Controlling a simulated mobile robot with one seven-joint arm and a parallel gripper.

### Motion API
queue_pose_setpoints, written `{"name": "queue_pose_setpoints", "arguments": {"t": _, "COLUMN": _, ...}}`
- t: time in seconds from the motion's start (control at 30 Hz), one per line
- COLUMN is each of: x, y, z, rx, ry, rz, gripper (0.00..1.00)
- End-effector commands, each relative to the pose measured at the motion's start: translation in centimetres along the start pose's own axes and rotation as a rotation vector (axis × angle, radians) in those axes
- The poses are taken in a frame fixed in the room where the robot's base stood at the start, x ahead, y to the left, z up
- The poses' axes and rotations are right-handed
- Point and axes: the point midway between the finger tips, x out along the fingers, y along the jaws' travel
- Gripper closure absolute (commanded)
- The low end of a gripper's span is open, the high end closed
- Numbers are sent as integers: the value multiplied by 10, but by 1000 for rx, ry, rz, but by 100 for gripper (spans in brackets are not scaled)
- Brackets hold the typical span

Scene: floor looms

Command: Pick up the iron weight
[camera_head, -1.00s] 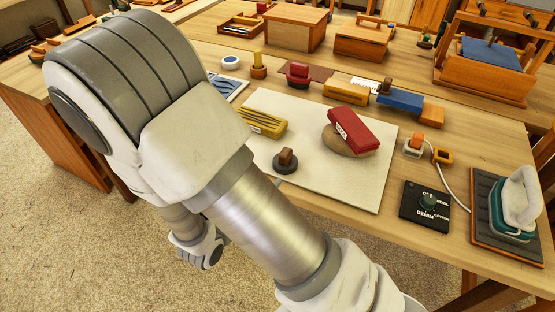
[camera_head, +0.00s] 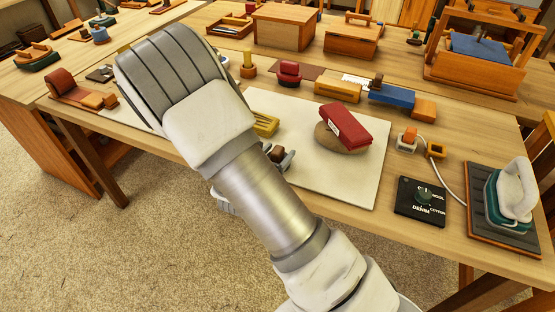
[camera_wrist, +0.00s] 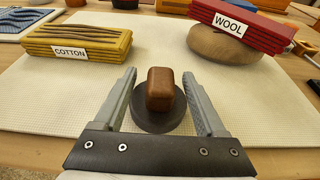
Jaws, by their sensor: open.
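The iron weight is a dark round disc with a brown wooden knob (camera_wrist: 160,90). It stands upright on the pale mat, and in the head view it is partly hidden by my arm (camera_head: 276,154). My gripper (camera_wrist: 161,78) is open. Its two fingers lie on either side of the knob in the wrist view, with a gap visible on both sides. In the head view most of my gripper is hidden behind my arm.
A yellow COTTON bundle (camera_wrist: 77,42) lies left of the weight. A red WOOL bundle (camera_wrist: 243,24) leans on a rounded tan cushion (camera_wrist: 222,46) to the right. The pale mat (camera_head: 345,192) is clear at its front. A clothes iron (camera_head: 508,190) stands far right.

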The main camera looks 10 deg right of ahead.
Motion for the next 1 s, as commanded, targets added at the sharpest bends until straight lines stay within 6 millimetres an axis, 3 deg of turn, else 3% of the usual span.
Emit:
{"name": "queue_pose_setpoints", "arguments": {"t": 0.2, "x": 25, "y": -1, "z": 0, "rx": 1, "ry": -1, "rz": -1, "gripper": 27}}
{"name": "queue_pose_setpoints", "arguments": {"t": 0.43, "x": 26, "y": 0, "z": 0, "rx": 0, "ry": 0, "rz": 0, "gripper": 27}}
{"name": "queue_pose_setpoints", "arguments": {"t": 0.83, "x": 26, "y": 0, "z": 0, "rx": 0, "ry": 0, "rz": 0, "gripper": 97}}
{"name": "queue_pose_setpoints", "arguments": {"t": 1.0, "x": 26, "y": 0, "z": 0, "rx": 0, "ry": 1, "rz": 0, "gripper": 100}}
